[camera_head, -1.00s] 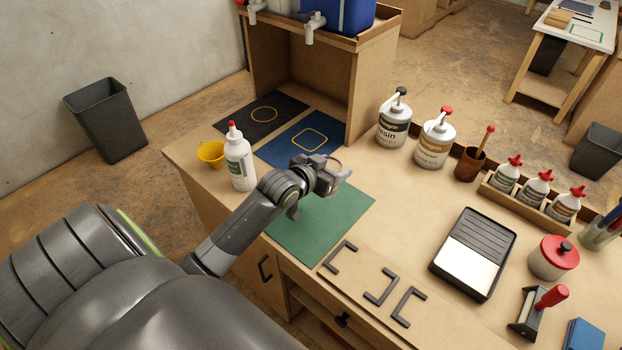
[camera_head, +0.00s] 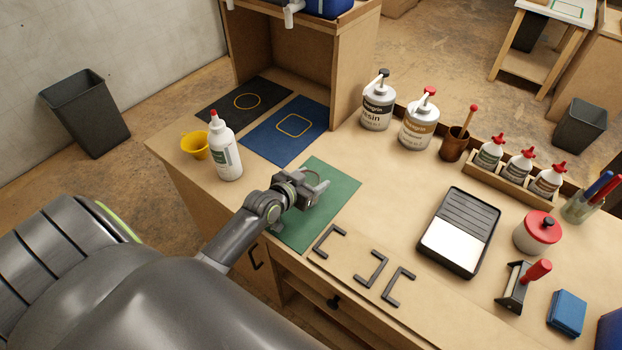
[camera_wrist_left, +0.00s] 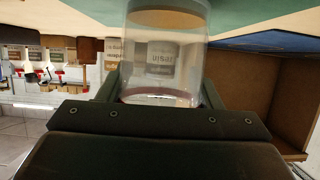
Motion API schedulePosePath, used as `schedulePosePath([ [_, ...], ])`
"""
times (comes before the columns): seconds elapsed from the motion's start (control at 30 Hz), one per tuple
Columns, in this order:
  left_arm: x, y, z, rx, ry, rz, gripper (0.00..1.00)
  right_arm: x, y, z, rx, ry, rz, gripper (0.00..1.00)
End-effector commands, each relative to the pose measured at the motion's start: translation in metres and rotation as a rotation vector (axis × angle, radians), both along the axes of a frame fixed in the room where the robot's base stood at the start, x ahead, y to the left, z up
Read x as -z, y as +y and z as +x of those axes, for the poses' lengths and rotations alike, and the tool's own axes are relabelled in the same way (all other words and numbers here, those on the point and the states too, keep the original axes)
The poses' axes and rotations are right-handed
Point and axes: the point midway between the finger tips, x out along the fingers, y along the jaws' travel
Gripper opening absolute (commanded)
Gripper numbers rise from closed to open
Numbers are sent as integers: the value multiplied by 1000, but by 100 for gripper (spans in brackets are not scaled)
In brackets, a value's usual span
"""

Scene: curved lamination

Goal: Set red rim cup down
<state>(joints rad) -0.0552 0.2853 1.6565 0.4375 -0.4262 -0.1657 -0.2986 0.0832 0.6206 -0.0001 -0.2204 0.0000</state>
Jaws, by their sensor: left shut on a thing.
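My left gripper (camera_head: 312,188) is shut on the clear red rim cup (camera_wrist_left: 165,55), which stands between its fingers in the left wrist view. That view looks upside down, with the cup's reddish rim low in the picture and its base toward the green surface at the top. In the head view the cup is mostly hidden by the gripper; only a thin rim shows. The gripper is over the green mat (camera_head: 335,195). I cannot tell whether the cup's base touches the mat. My right gripper is not in view.
A white bottle (camera_head: 225,150) and yellow cup (camera_head: 194,145) stand left of the mat. A blue mat (camera_head: 287,130) and black mat (camera_head: 243,103) lie behind. Dark brackets (camera_head: 365,267) lie in front to the right, with a black tray (camera_head: 459,231) beyond.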

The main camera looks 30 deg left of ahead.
Motion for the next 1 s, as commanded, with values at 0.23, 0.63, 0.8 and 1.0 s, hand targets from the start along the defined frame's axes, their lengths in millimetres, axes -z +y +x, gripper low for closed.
schedulePosePath([
  [0.23, 1, 0, 0, 0, 0, 0, 33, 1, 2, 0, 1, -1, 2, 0],
  [0.63, 3, 0, 0, 0, 0, -1, 81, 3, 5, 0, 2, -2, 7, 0],
  [0.8, 1, 0, 0, 0, 0, -1, 81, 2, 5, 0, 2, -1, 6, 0],
  [1.0, -4, 1, -12, 0, 2, -1, 81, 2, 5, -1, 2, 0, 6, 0],
])
